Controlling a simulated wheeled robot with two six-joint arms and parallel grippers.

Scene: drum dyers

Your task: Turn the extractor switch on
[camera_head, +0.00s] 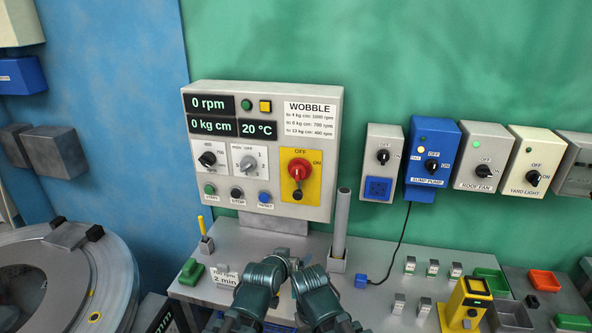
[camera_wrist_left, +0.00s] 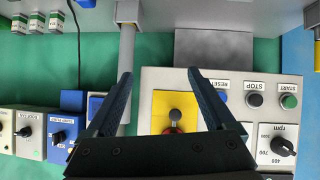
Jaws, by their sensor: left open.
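A grey control panel (camera_head: 335,150) stands behind the bench. On its yellow plate (camera_head: 312,190) is a red rotary switch (camera_head: 298,168) marked OFF above and ON at the right; its exact setting is hard to tell. I can read no "extractor" label. My left gripper (camera_head: 284,264) is below the panel, apart from the switch. In the left wrist view, which is upside down, my left gripper (camera_wrist_left: 160,73) is open and empty. The yellow plate (camera_wrist_left: 162,103) shows between its fingers, and the red switch (camera_wrist_left: 173,129) is partly hidden by the gripper body. My right arm is beside the left; its jaws are not clear.
Right of the panel are a socket box (camera_head: 371,165), the SUMP PUMP (camera_head: 445,135), ROOF FAN (camera_head: 497,152) and YARD LIGHT (camera_head: 545,150) switches. A grey upright tube (camera_head: 341,225) stands close by on the bench. A round drum (camera_head: 110,265) is at left.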

